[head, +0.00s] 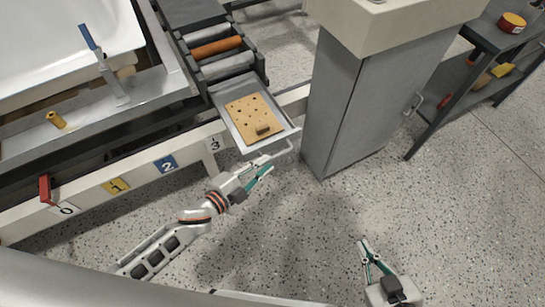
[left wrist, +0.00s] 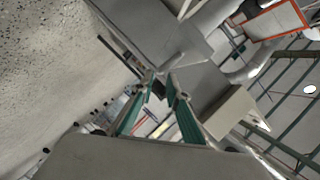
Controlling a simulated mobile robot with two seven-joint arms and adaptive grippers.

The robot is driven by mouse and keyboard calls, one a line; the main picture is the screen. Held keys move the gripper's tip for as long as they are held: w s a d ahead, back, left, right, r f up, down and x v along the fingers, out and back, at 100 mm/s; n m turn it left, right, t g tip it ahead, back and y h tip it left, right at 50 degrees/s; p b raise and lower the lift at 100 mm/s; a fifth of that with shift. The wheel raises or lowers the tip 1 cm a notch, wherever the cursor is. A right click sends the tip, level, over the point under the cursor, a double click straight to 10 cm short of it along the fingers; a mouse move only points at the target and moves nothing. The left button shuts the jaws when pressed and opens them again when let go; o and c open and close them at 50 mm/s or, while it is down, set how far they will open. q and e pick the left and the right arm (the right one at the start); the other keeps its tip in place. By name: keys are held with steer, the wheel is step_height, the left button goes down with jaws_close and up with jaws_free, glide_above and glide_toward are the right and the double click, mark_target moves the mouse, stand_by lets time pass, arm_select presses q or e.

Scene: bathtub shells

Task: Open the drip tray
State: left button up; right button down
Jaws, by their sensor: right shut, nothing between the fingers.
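The drip tray (head: 232,122) is a shallow grey metal tray, out past the end of the bench and below the rollers. A tan board with holes (head: 250,113) and a small dark block (head: 264,130) lie in it. A pale bar handle (head: 289,148) runs along its front. My left gripper (head: 266,166) is at the handle, just in front of the tray. In the left wrist view its teal-padded fingers (left wrist: 161,82) have a small gap at the tips, with a grey bar close to them. Whether they grip it is unclear. My right gripper (head: 374,258) is shut and empty, low over the floor.
A grey cabinet (head: 350,105) stands close right of the tray. Rollers (head: 217,47) lie behind it. The bench front (head: 90,195) with numbered labels is at left. A dark shelf (head: 480,75) is at far right. The speckled floor between is clear.

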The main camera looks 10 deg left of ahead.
arm_select(q)
steer(key=v, duration=0.6)
steer(key=shift+a, duration=0.1)
stand_by(0.3)
